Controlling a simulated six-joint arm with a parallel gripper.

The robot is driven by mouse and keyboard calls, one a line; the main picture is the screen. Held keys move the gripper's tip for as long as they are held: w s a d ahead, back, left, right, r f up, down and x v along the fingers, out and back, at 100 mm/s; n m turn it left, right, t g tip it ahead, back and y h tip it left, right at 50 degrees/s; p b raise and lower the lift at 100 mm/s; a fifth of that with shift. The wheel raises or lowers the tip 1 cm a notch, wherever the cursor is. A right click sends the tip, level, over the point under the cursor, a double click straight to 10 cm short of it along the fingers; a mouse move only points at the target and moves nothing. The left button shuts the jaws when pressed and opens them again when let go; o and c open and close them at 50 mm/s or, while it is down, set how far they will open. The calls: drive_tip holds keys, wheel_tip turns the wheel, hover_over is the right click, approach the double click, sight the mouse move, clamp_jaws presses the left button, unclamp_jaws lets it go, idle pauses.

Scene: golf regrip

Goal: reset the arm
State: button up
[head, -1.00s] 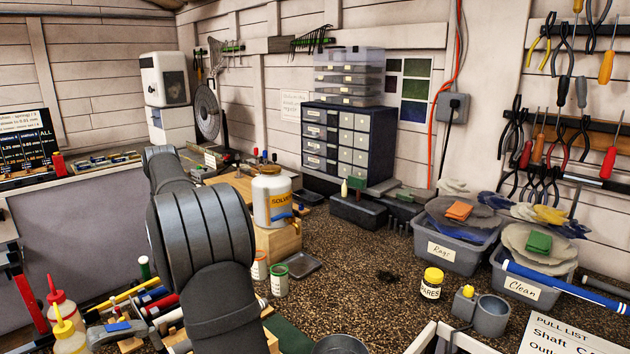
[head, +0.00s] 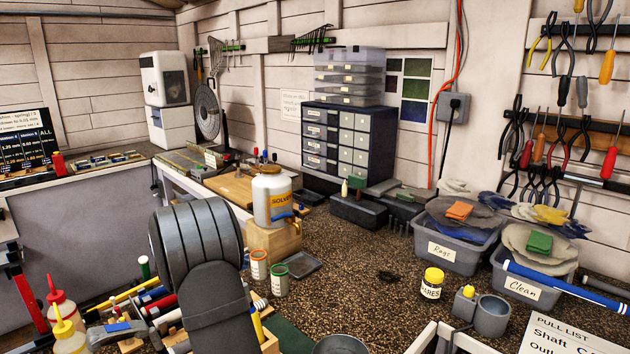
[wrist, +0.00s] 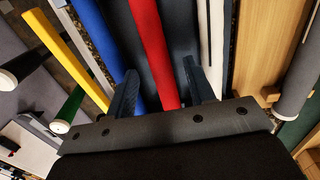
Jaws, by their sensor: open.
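My gripper (wrist: 160,88) shows in the wrist view with its two dark fingers apart. A red shaft (wrist: 152,50) runs through the space between the fingers in the picture; I cannot tell its distance from them. A blue shaft (wrist: 100,35) lies left of the left finger, with a yellow one (wrist: 65,55) further left. A white-edged strip (wrist: 213,40) lies right of the right finger. In the head view my dark arm stands at the lower left centre, and the gripper is hidden there.
Coloured shafts (head: 150,297) lie left of my arm, near squeeze bottles (head: 66,320). A solvent bottle (head: 271,200) stands on a wooden block (head: 275,240), with two small cans (head: 279,281) close by. Bins (head: 450,250) stand at right. The speckled bench middle (head: 350,245) is mostly clear.

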wheel_tip(320, 180, up, 8)
drive_tip(key=shift+f, duration=0.2)
drive_tip(key=s+d, duration=0.2)
drive_tip(key=d, duration=0.7)
drive_tip(key=shift+s+r, duration=0.25)
drive_tip(key=shift+r, duration=0.2)
